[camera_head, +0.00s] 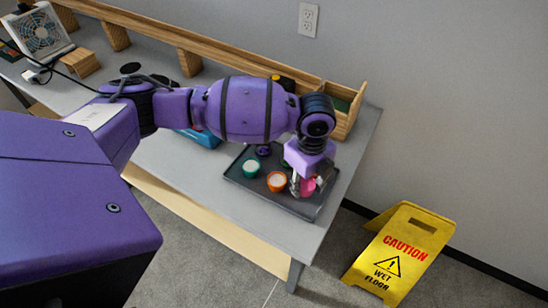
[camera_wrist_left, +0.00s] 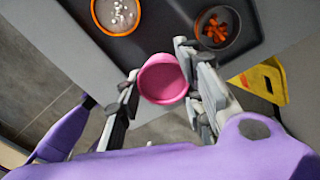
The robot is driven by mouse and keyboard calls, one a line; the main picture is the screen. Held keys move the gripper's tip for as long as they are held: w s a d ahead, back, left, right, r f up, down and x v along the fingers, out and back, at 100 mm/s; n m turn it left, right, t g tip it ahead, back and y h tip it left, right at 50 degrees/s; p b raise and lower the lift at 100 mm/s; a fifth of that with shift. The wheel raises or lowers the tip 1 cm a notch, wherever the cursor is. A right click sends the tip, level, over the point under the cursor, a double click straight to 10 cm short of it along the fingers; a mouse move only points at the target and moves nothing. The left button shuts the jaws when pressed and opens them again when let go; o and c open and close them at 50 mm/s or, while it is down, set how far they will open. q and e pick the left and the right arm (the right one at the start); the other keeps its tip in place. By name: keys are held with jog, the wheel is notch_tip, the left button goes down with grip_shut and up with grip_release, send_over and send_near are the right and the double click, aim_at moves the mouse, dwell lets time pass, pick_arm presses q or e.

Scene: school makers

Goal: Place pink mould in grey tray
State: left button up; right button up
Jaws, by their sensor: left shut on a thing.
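The pink mould (camera_wrist_left: 163,80) is a small round cup, held between the two fingers of my left gripper (camera_wrist_left: 160,88). In the head view the left gripper (camera_head: 306,184) points down over the right part of the dark grey tray (camera_head: 298,206), with the pink mould (camera_head: 309,186) partly hidden by the fingers. In the left wrist view the mould appears in front of the tray's edge, with the tray (camera_wrist_left: 172,22) behind it. I cannot tell the exact height of the mould above the tray. My right gripper is not in view.
The tray also holds a green cup (camera_head: 251,168) and an orange cup (camera_head: 277,182) with white contents. A dark bowl (camera_wrist_left: 216,30) with orange bits shows in the wrist view. A wooden rack (camera_head: 345,118) stands behind; a yellow caution sign (camera_head: 400,255) is on the floor.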

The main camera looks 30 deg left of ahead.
aim_at(305, 188)
pick_arm(q)
jog(key=shift+w+f, duration=0.35)
jog(key=shift+w, duration=0.1)
notch_tip(305, 188, down, 3)
jog(key=shift+w+f, duration=0.1)
jog(key=shift+f, duration=0.1)
jog(key=o, duration=1)
